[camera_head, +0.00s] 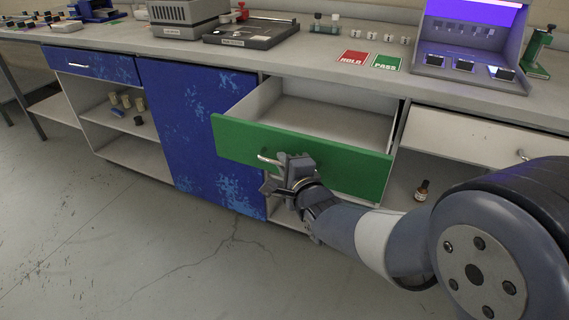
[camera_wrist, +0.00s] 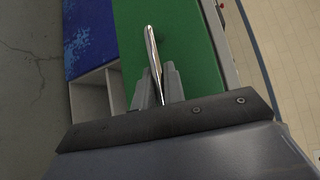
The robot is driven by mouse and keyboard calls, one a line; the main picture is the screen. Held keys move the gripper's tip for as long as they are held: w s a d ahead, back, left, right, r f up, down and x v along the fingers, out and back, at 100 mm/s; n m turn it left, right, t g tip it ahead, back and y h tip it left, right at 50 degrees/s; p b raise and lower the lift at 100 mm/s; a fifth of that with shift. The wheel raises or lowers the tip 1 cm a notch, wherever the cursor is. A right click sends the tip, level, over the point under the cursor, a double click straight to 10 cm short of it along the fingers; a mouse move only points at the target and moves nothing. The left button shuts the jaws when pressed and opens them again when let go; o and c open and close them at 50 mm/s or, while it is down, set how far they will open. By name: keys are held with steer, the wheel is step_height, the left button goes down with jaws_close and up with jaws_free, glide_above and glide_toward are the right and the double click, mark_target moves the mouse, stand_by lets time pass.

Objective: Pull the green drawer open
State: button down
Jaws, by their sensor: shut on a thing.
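The green drawer (camera_head: 345,165) stands well out from the counter in the head view, and its pale, empty inside (camera_head: 320,118) shows. Its green front also fills the middle of the wrist view (camera_wrist: 190,35). A silver bar handle (camera_head: 268,159) is on the front; in the wrist view the handle (camera_wrist: 152,45) runs down between the two fingers. My gripper (camera_head: 285,172) is at the drawer front, and in the wrist view my gripper (camera_wrist: 158,88) is shut on the handle. The part of the handle between the fingers is partly hidden.
A blue cabinet door (camera_head: 195,125) is left of the drawer. A white drawer (camera_head: 480,135) is to the right, above a shelf with a small brown bottle (camera_head: 422,190). The counter (camera_head: 330,65) holds HOLD and PASS cards (camera_head: 387,63) and devices. The floor (camera_head: 120,240) in front is clear.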

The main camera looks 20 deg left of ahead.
steer(key=c, duration=1.8)
jaws_free()
steer(key=shift+o, duration=0.2)
steer(key=p+v, duration=0.1)
steer(key=v, duration=1)
steer(key=shift+p, duration=0.3)
steer(key=shift+w+a, duration=0.1)
steer(key=shift+w, duration=0.05)
steer(key=b+x, duration=0.1)
steer(key=x, duration=0.9)
steer(key=shift+w+a+f+b, duration=0.1)
steer(key=shift+w+a+b, duration=0.15)
steer(key=shift+a+b, duration=0.1)
steer(key=shift+w+d, duration=0.1)
steer(key=shift+w, duration=0.1)
